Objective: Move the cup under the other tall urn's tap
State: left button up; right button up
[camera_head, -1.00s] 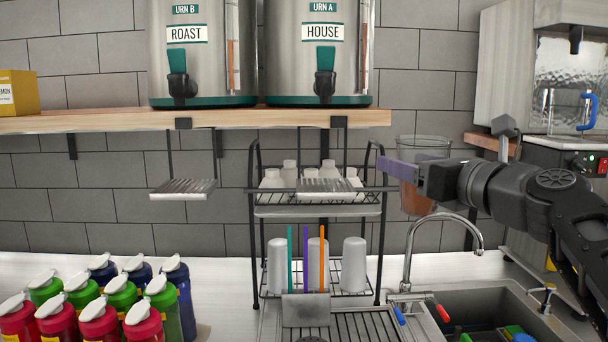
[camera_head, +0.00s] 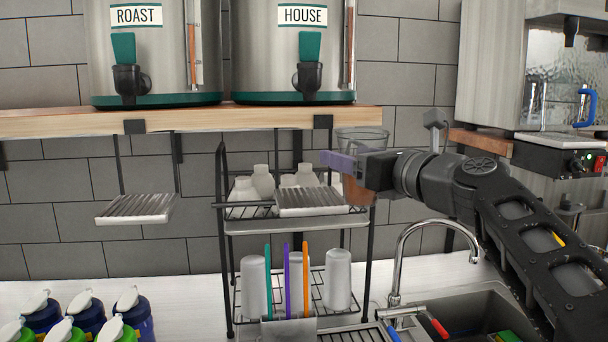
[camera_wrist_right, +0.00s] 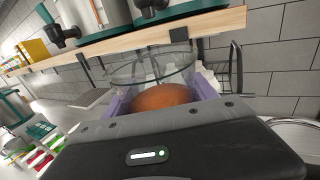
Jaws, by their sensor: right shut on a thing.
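My right gripper (camera_head: 345,165) is shut on a clear cup (camera_head: 362,137) holding brown liquid. The cup is upright in the head view, below the shelf and right of the HOUSE urn (camera_head: 265,55). Purple fingers flank it in the right wrist view (camera_wrist_right: 160,98). The HOUSE tap (camera_head: 308,76) has a teal handle, with a ridged drip tray (camera_head: 310,201) hanging below it. The ROAST urn (camera_head: 165,60) stands left, with its tap (camera_head: 128,79) above another empty hanging tray (camera_head: 135,208). My left gripper is not in view.
The wooden shelf (camera_head: 60,124) carries both urns. Thin hanger rods support the trays. A curved faucet (camera_head: 402,250) and sink are at right. Several capped bottles (camera_head: 132,312) stand lower left.

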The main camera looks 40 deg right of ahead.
jog(key=w+d+p, duration=0.1)
jog(key=w+p, duration=0.2)
jog(key=w, duration=1.2)
jog(key=shift+w+d, duration=0.15)
jog(key=shift+d, duration=0.2)
jog(key=shift+r, duration=0.1)
jog(key=shift+w+f+p, duration=0.25)
jog(key=shift+f, duration=0.65)
jog(key=shift+w+f+p, duration=0.2)
jog(key=shift+w+f, duration=0.05)
jog(key=shift+f, duration=0.65)
jog(key=o, duration=1.8)
